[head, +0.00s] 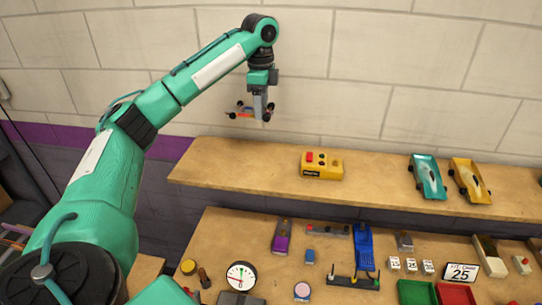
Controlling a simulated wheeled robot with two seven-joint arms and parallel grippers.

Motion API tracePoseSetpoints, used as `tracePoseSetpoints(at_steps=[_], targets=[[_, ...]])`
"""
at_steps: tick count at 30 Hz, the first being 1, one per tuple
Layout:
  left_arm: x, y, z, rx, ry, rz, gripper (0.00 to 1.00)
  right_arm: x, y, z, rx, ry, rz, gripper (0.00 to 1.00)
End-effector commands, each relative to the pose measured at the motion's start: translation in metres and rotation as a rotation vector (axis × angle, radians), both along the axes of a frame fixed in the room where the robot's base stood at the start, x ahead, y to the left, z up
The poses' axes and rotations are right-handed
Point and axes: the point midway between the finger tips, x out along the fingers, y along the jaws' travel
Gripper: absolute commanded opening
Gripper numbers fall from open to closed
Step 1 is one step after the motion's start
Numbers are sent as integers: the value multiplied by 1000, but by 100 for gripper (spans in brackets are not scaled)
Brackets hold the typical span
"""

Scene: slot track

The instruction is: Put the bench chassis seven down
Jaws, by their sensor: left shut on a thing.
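My left gripper (262,107) hangs pointing down in front of the block wall, above and left of the yellow box on the shelf. It is shut on a small chassis (245,113) with dark wheels and an orange-red part. The chassis is up in the air, clear of the shelf and bench. Any number on it is too small to read, and the fingers hide part of it. My right gripper is not in view.
The upper shelf (240,170) bears a yellow box (322,165), a teal car (427,177) and a yellow car (470,181). Its left stretch is clear. The lower bench (225,235) is crowded with a dial (240,275), a purple car (282,237), a blue car (364,248) and small parts.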

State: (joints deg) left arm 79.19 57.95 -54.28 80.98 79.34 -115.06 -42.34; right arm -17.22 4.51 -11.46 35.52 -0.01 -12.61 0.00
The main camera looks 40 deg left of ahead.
Motion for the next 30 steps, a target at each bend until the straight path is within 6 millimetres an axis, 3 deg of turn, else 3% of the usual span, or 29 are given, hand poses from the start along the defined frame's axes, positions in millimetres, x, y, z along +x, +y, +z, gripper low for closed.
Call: tracePoseSetpoints(at_steps=[1, 12, 30], targets=[[-1, 1, -12, 2, 7, 1, 25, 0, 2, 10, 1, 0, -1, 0], [-1, 0, -104, 0, 4, 1, 25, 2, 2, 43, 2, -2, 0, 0], [0, 0, -170, 0, 1, 1, 25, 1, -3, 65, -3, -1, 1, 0]])
